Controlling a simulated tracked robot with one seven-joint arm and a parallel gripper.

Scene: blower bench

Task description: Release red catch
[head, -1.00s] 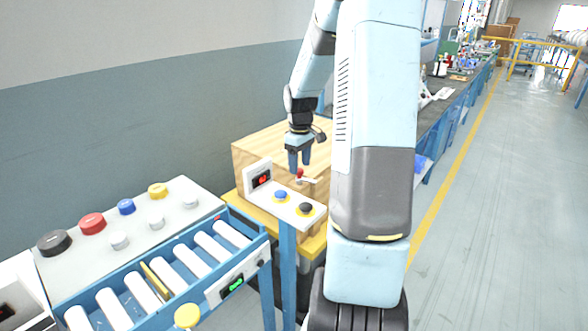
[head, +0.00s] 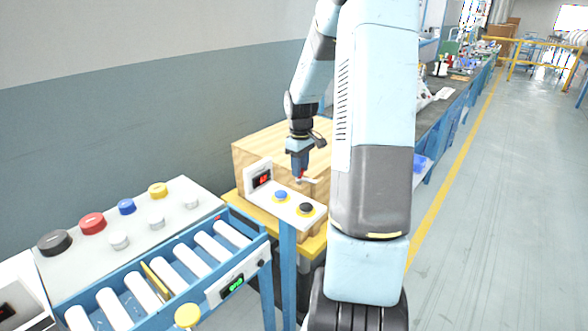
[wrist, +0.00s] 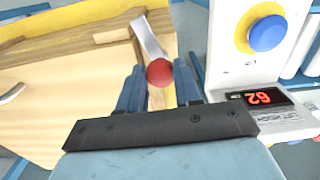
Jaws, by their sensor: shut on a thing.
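The red catch is a pale metal lever with a round red knob (wrist: 159,72), on the wooden box. In the wrist view the knob sits between my two blue fingertips, and the lever runs away from it towards the top. My gripper (wrist: 159,82) is shut on the knob. In the head view my gripper (head: 299,176) points down at the box's front side. The knob is mostly hidden by the fingers there, and the pale lever (head: 311,181) shows just to their right.
The wooden box (head: 265,143) stands on a yellow-edged base. A white panel with a blue button (head: 281,195), a black button (head: 306,208) and a red display (head: 261,179) stands close in front. A roller conveyor (head: 165,275) is at the lower left.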

